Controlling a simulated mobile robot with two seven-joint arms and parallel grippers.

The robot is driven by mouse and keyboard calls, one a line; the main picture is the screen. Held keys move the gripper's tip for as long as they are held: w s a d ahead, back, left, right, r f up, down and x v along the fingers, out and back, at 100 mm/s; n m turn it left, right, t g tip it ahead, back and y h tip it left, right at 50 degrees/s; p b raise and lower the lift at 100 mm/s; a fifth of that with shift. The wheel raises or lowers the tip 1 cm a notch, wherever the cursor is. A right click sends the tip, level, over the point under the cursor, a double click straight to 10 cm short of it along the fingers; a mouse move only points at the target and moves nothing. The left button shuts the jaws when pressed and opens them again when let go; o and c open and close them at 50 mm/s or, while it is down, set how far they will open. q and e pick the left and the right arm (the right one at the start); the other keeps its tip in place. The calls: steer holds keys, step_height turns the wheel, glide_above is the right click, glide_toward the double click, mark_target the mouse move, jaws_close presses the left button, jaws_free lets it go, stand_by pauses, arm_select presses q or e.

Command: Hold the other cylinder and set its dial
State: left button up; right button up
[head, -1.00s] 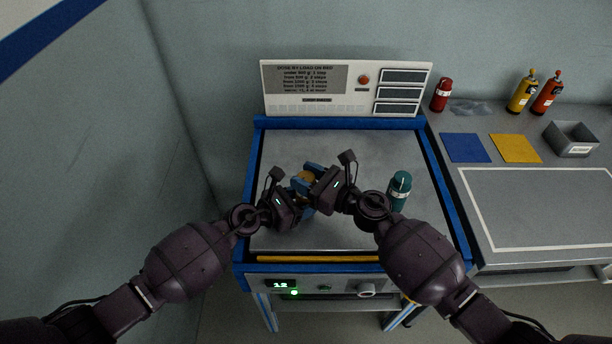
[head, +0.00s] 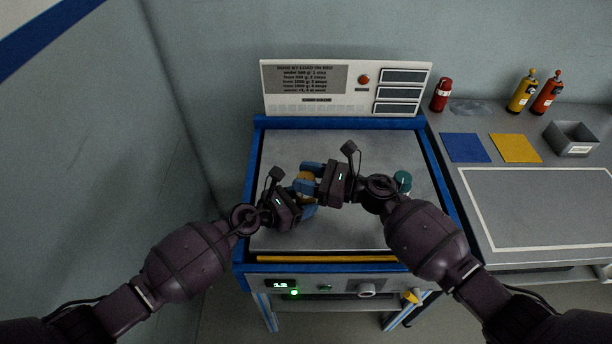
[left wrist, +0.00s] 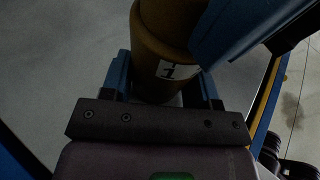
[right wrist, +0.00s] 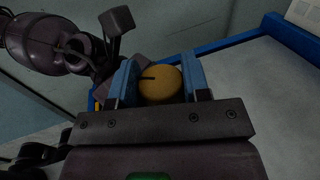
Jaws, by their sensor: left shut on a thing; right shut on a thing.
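A yellow-orange cylinder (left wrist: 168,45) with a white label stands between the blue fingers of my left gripper (left wrist: 165,88), which is shut on its body. In the right wrist view its round yellow dial (right wrist: 160,85), with a dark pointer mark, is between the fingers of my right gripper (right wrist: 160,82), shut on it from above. In the head view the left gripper (head: 300,203) is just below the right gripper (head: 313,178), and little of the cylinder (head: 305,176) shows. A teal cylinder (head: 403,181) stands at the right of the bed, mostly hidden by my right arm.
The grey bed has a raised blue frame (head: 262,150) and a panel (head: 345,88) behind it. Its front has a small lit display (head: 280,285). The right bench holds a red cylinder (head: 441,94), yellow and orange-red bottles (head: 522,95), colored mats (head: 465,148) and a grey bin (head: 571,139).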

mark_target(315, 180)
steer(key=shift+f, duration=0.1)
steer(key=o, duration=0.9)
steer(key=shift+d, duration=0.15)
steer(key=v, duration=0.7)
steer(key=shift+s+d, duration=0.1)
steer(key=shift+d, duration=0.05)
arm_select(q)
steer(key=o, duration=0.8)
